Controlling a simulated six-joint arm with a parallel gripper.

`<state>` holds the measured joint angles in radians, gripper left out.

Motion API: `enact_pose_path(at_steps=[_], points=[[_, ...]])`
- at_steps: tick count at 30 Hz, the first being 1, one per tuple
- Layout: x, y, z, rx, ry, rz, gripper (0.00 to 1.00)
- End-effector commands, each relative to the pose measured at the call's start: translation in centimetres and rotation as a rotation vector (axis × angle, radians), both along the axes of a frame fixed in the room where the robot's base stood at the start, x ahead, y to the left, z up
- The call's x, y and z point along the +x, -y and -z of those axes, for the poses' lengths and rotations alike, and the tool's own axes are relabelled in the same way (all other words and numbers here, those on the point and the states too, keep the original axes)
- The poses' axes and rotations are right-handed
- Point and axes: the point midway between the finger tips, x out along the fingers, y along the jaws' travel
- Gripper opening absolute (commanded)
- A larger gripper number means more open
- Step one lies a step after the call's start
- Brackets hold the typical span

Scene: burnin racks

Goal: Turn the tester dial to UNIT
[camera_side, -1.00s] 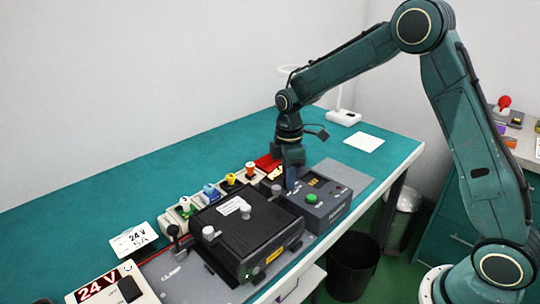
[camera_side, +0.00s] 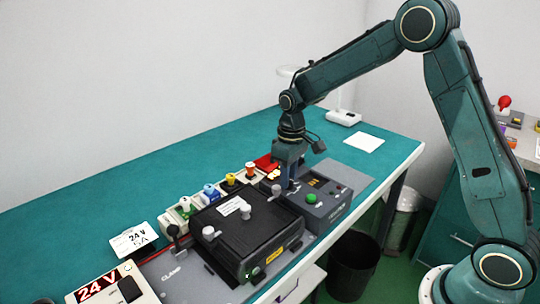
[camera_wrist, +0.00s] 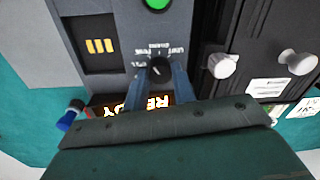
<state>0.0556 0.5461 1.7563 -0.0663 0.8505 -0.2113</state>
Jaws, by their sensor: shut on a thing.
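The tester (camera_side: 335,210) is a dark grey box with a green button at the right end of the row of equipment. Its black dial (camera_wrist: 157,70) shows in the wrist view, with small white labels, upside down, around its far side; one reads UNIT. I cannot tell which label the dial points to. My gripper (camera_wrist: 158,74) is shut on the dial, one blue finger on each side. In the side view my gripper (camera_side: 287,184) points down at the tester's left part, and its fingers hide the dial. A lit red-orange display, partly covered by my gripper, seems to read READY.
A black box with silver knobs (camera_side: 245,232) stands close left of the tester. Behind it is a row of coloured connectors (camera_side: 209,191). A 24 V card (camera_side: 134,239) lies farther left.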

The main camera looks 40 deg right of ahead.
Motion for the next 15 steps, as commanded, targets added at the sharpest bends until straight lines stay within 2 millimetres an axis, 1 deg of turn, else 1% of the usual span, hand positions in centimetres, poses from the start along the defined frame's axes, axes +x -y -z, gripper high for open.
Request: enact_pose_path(at_steps=[15], points=[[-0.02, 0.02, -0.15, 0.001, 0.003, 0.489, 0.03]])
